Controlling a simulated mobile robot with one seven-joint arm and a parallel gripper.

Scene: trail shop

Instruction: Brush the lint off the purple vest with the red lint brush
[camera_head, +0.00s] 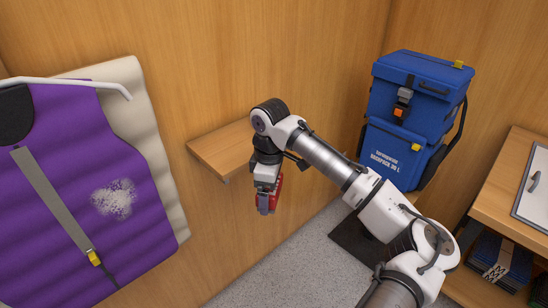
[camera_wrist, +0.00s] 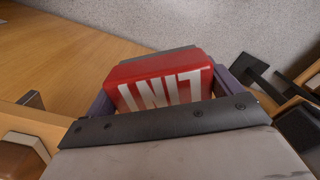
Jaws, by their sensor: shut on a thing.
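The purple vest (camera_head: 70,175) hangs from a white hanger at the left of the head view, over a cream padded backing. A patch of white lint (camera_head: 114,200) sits on its right front panel, beside the grey zip strip. My gripper (camera_head: 266,205) is right of the vest, apart from it, pointing down. It is shut on the red lint brush (camera_head: 276,190). In the wrist view the brush (camera_wrist: 160,85) shows red with white lettering between the fingers. Its bristle side cannot be made out.
A small wooden shelf (camera_head: 222,150) juts from the wood wall behind my gripper. A blue backpack (camera_head: 412,115) stands at the back right. A wooden shelf unit (camera_head: 500,205) holds a clipboard (camera_head: 538,185). The space between vest and gripper looks free.

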